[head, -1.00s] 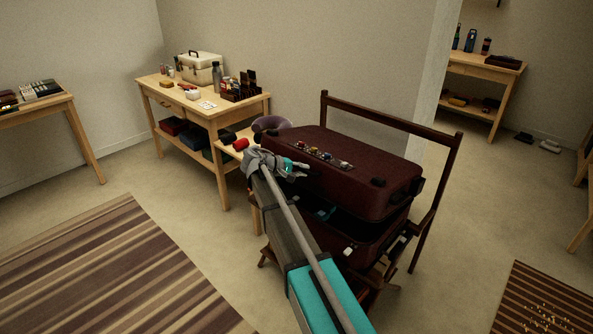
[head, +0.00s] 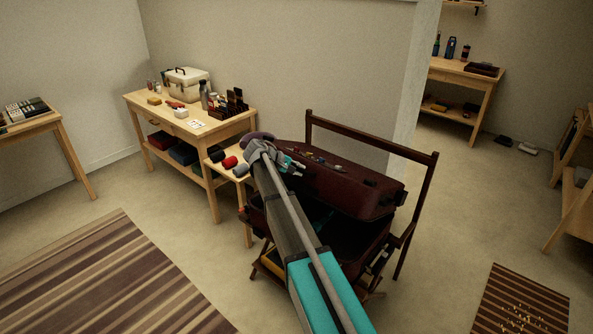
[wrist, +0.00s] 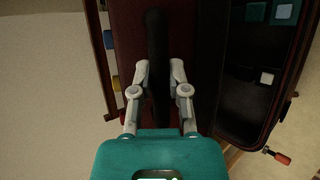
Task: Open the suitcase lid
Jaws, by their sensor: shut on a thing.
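The dark red suitcase stands on a wooden rack, its lid (head: 345,190) part way up and tilted, with a dark gap above the base (head: 352,243). In the wrist view the lid (wrist: 200,30) fills the middle, and the open base (wrist: 245,105) lies to its right with teal and white items inside. My gripper (head: 293,165) is at the lid's front left side in the head view. In the wrist view my gripper (wrist: 160,72) has one finger on each side of a black handle (wrist: 156,35) on the lid and is shut on it. The hinge is hidden.
The rack's tall back frame (head: 370,138) rises behind the suitcase. A wooden table (head: 235,120) with a white case (head: 187,82) and small objects stands to the left, close to my gripper. A striped rug (head: 105,275) covers the floor at the lower left.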

